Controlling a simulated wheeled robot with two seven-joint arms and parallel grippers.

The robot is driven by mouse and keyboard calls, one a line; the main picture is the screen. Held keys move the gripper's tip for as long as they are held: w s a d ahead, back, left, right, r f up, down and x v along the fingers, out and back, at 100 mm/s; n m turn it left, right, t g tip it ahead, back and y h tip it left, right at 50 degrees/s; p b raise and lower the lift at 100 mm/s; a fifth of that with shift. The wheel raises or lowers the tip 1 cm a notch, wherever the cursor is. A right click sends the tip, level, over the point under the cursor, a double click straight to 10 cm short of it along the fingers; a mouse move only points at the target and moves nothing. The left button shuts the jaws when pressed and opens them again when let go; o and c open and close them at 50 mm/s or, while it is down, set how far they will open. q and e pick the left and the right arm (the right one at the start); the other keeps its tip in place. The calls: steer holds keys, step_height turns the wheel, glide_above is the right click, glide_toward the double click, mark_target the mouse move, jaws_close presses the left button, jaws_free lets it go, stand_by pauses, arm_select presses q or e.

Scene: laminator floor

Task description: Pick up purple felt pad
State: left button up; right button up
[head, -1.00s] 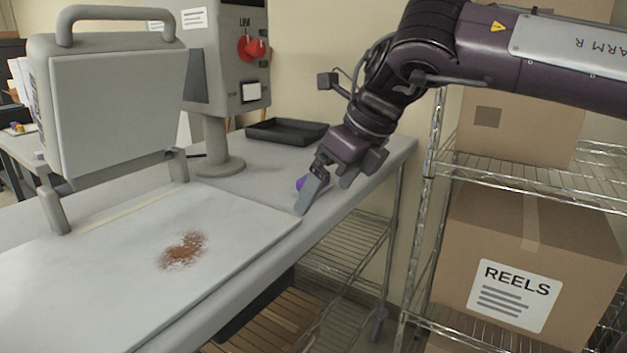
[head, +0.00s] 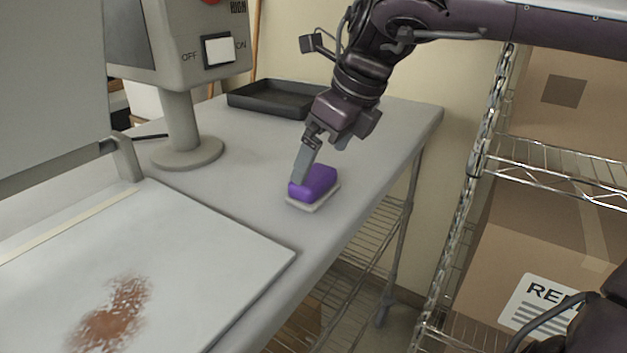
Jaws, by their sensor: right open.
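The purple felt pad (head: 318,181) lies on the grey table, near its right edge. It has a purple rounded top and a pale, thin base under it. My right gripper (head: 304,172) comes down from above and behind, with a flat grey finger at the pad's left rear side. The finger overlaps the pad's edge in the picture, and I cannot tell whether it touches. The gripper is open, and its other finger is hard to make out. My left gripper is not in view.
A black tray (head: 262,109) sits at the back of the table. A control post (head: 183,130) with an OFF/ON switch (head: 219,50) stands left of the pad. A pale flat plate (head: 215,262) with a reddish-brown stain (head: 112,318) lies in front. A wire shelf (head: 560,172) with boxes stands right.

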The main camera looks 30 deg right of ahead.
mark_target(313, 174)
steer(key=x, duration=0.5)
steer(key=shift+f, duration=0.25)
steer(key=shift+a, duration=0.1)
steer(key=shift+c, duration=0.4)
steer(key=c, duration=0.9)
steer(key=shift+o, duration=0.2)
steer(key=shift+r, duration=0.15)
